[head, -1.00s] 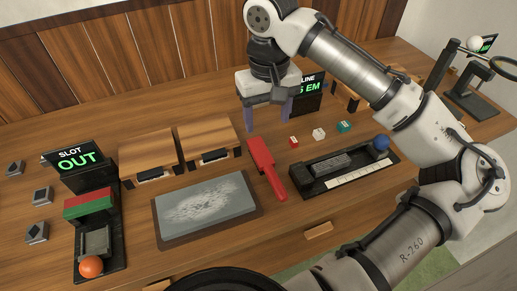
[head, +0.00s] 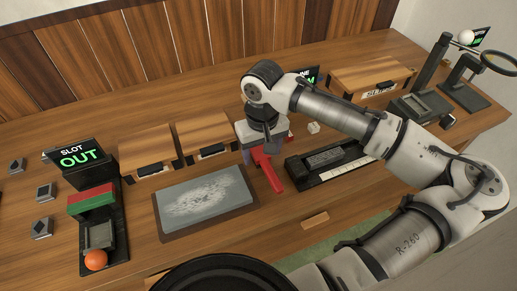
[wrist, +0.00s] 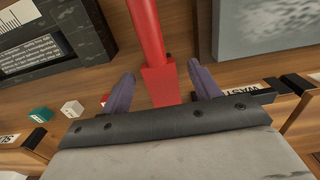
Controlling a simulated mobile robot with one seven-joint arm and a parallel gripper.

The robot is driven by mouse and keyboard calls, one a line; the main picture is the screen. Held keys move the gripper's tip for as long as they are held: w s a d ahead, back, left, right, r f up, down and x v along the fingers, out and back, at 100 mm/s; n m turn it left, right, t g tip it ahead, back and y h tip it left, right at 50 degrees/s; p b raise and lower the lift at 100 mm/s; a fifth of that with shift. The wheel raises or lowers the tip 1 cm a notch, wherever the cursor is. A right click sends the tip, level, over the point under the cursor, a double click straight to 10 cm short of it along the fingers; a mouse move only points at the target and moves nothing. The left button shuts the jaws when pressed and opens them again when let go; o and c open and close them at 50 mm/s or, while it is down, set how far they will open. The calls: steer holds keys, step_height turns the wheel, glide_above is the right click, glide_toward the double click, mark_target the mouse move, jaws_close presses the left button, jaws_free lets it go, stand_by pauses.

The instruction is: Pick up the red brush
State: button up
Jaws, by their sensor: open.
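The red brush (head: 268,172) lies on the wooden table between the grey slab and the black tray with a ruler strip. Its near handle shows in the head view, and its far end is partly hidden by my gripper. In the wrist view the red brush (wrist: 158,82) runs up from between the fingers, its wider block nearest the palm. My gripper (wrist: 163,82) is open, with one purple finger on each side of the brush and gaps visible on both sides. In the head view my gripper (head: 262,154) is over the brush's far end. I cannot tell its exact height.
The grey slab (head: 205,200) lies left of the brush, the black tray (head: 300,174) right. Small blocks, including a white cube (wrist: 73,109) and a teal one (wrist: 41,114), lie near the gripper. Wooden boxes (head: 203,135) stand behind the slab.

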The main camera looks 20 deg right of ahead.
mark_target(260, 154)
steer(key=c, duration=1.2)
steer(key=shift+r, duration=0.1)
step_height(260, 154, up, 20)
steer(key=shift+f+b, duration=0.1)
steer(key=shift+b, duration=0.9)
steer(key=o, duration=0.4)
steer(key=shift+c, duration=0.8)
steer(key=shift+w+a, duration=0.1)
steer(key=shift+a, duration=0.05)
